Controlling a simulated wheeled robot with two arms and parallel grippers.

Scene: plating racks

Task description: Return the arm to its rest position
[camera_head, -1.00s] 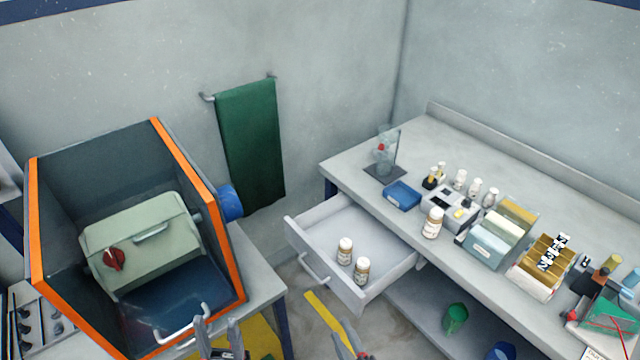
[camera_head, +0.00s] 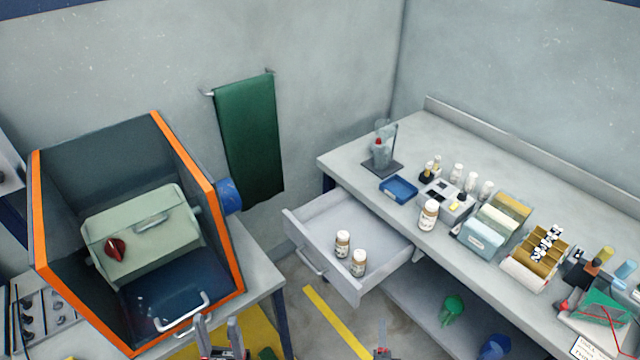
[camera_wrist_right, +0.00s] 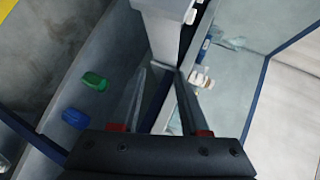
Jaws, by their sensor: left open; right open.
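My left gripper (camera_head: 218,338) shows at the bottom of the head view, its two fingers upright and apart, empty, near the front handle of the orange-edged box. My right gripper (camera_head: 381,354) barely shows at the bottom edge of the head view, in front of the bench. In the right wrist view my right gripper (camera_wrist_right: 168,98) has its two fingers spread with nothing between them. Behind those fingers is a pale grey upright part of the surroundings. Most of both arms is out of view.
An open drawer (camera_head: 312,225) with two bottles juts from the bench (camera_head: 360,160). The orange-edged box (camera_head: 222,245) stands at left. Bottles, a blue tray (camera_head: 398,190) and racks crowd the benchtop. A green item (camera_head: 452,308) and a blue item (camera_head: 494,345) sit on the lower shelf.

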